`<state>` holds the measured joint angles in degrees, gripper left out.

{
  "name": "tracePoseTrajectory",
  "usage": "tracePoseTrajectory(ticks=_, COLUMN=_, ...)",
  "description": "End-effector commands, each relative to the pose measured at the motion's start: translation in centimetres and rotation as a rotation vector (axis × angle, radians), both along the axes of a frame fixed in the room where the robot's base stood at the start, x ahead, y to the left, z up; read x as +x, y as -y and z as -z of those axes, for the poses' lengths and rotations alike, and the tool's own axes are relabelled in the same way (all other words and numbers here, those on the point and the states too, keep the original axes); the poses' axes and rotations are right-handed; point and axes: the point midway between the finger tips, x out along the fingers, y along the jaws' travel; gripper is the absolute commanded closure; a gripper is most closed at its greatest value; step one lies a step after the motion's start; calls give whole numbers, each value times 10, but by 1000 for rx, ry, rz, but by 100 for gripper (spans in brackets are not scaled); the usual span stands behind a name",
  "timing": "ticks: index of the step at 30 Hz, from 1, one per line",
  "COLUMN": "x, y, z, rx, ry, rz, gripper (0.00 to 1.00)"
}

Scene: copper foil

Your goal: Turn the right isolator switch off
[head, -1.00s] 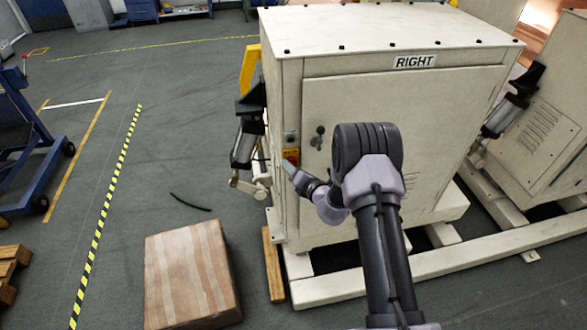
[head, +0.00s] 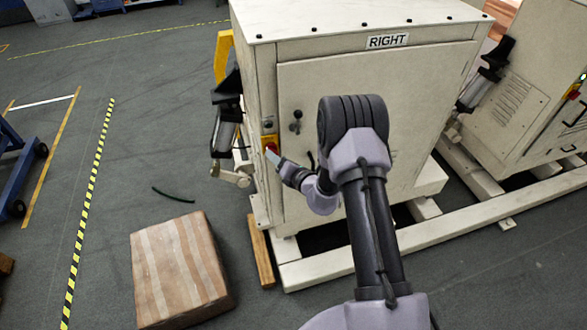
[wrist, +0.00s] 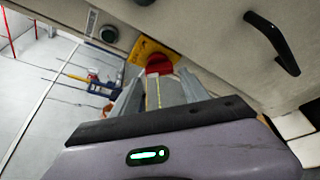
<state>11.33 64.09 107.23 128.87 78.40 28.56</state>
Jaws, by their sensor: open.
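The isolator switch (head: 271,145) is a red knob on a yellow plate, on the left of the front of the cream cabinet labelled RIGHT (head: 388,41). In the wrist view the red knob (wrist: 159,64) shows just beyond the fingertips, with its yellow plate (wrist: 146,50) behind it. My gripper (head: 272,158) is at the knob's lower side in the head view. In the wrist view my gripper (wrist: 158,88) has its two grey fingers apart, with the knob ahead between their tips. I cannot tell whether the fingers touch the knob.
A black cabinet handle (wrist: 272,44) stands out to the right in the wrist view. A cardboard box (head: 180,268) lies on the floor at front left. A pneumatic cylinder (head: 226,130) is mounted on the cabinet's left side. A second cabinet (head: 530,90) stands to the right.

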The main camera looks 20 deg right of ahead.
Motion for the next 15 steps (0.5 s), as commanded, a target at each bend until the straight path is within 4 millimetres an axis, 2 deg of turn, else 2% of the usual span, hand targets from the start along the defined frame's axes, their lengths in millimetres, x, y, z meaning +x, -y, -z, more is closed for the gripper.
tracePoseTrajectory(ticks=9, x=-91, y=28, z=-29, rx=1, ry=-3, rz=4, gripper=47)
tracePoseTrajectory(ticks=12, x=-110, y=33, z=-34, rx=0, ry=-2, rz=4, gripper=47)
tracePoseTrajectory(ticks=15, x=-122, y=36, z=-37, rx=-1, ry=-1, rz=2, gripper=47)
